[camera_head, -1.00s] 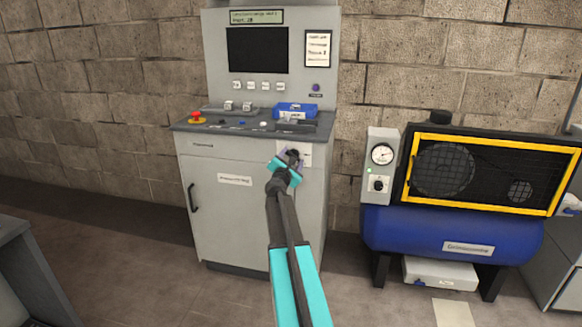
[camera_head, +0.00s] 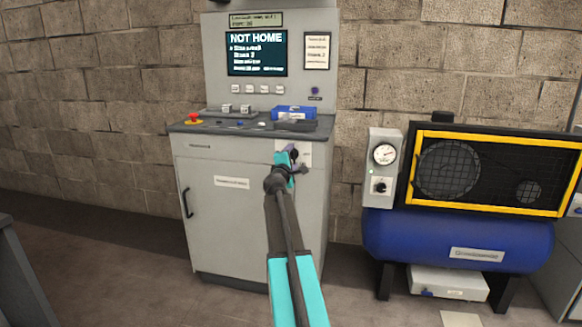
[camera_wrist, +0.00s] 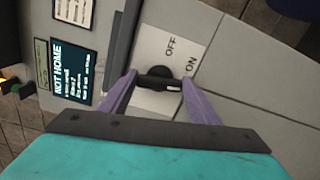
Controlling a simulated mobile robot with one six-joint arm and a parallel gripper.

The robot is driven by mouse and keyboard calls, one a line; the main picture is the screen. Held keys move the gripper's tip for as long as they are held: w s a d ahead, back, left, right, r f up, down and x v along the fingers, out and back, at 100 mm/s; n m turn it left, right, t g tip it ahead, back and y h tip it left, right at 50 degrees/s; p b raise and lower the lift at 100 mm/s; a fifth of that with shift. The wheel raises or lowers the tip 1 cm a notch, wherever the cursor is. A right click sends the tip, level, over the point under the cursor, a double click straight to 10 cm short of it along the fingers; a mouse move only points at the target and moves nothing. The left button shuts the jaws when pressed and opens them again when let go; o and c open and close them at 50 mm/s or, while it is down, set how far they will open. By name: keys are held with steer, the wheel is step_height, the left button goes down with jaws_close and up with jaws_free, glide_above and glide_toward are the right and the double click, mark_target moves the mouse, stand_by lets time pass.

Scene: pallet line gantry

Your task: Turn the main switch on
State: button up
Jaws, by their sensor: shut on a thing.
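The main switch (camera_wrist: 158,78) is a black rotary knob on a white plate (camera_wrist: 152,100) marked OFF and ON, seen in the wrist view. My gripper (camera_wrist: 156,84) has its two purple fingers on either side of the knob's handle, shut on it. The handle lies across the picture, with its right end toward the ON side. In the head view my gripper (camera_head: 290,158) is at the upper right of the grey cabinet's front (camera_head: 225,225) and hides most of the switch. The screen (camera_head: 257,53) above is lit and reads NOT HOME.
A red emergency button (camera_head: 194,117) and a blue box (camera_head: 294,112) are on the console's ledge. A blue compressor (camera_head: 405,235) with a yellow-framed guard stands to the right. The floor in front of the cabinet's left side is clear.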

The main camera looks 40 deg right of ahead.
steer(key=shift+s+d+m+b, duration=0.15)
steer(key=shift+d+m+b, duration=0.1)
steer(key=shift+m+b, duration=0.85)
steer(key=o, duration=1)
steer(key=shift+o, duration=0.2)
steer(key=shift+a, duration=0.1)
steer(key=shift+a, duration=0.2)
